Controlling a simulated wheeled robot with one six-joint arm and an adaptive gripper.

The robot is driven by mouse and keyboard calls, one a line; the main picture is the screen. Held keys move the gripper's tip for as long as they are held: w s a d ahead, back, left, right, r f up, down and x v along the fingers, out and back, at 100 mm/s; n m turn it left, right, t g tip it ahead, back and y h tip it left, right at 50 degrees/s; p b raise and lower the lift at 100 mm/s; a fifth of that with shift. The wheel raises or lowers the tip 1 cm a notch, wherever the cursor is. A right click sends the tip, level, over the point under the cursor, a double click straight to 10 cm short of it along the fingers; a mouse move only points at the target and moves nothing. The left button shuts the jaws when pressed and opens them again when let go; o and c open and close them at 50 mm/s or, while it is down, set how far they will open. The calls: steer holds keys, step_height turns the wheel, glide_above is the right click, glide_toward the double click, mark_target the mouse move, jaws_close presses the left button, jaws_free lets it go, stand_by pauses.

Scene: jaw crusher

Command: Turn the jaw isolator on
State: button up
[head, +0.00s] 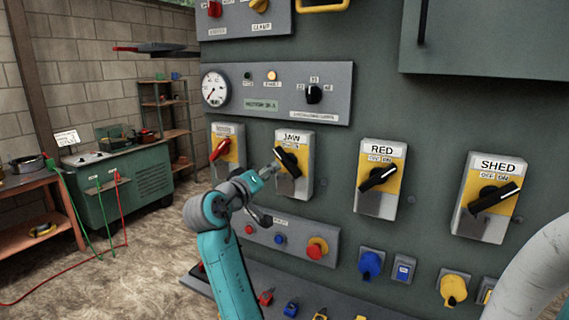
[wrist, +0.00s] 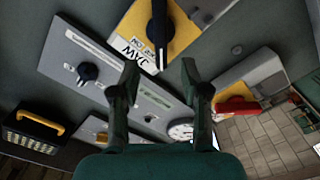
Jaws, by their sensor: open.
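The jaw isolator (head: 308,147) is a grey box with a yellow plate, labelled JAW, on the green panel. Its black handle (head: 287,162) slants from upper left to lower right in the head view.
A red-handled isolator (head: 222,150) is close on the left. The RED (head: 381,180) and SHED (head: 490,198) isolators are to the right, handles slanting up right. A gauge panel (head: 275,92) is above, and a button strip (head: 283,236) with a red stop button (head: 317,248) is below.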

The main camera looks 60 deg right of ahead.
mark_target(284, 163)
steer(key=d, duration=0.7)
steer(key=w+d, duration=0.1)
steer(key=d, duration=0.2)
steer(key=shift+d+f, duration=0.1)
steer(key=shift+d, duration=0.05)
steer(key=shift+c, duration=0.3)
jaws_close()
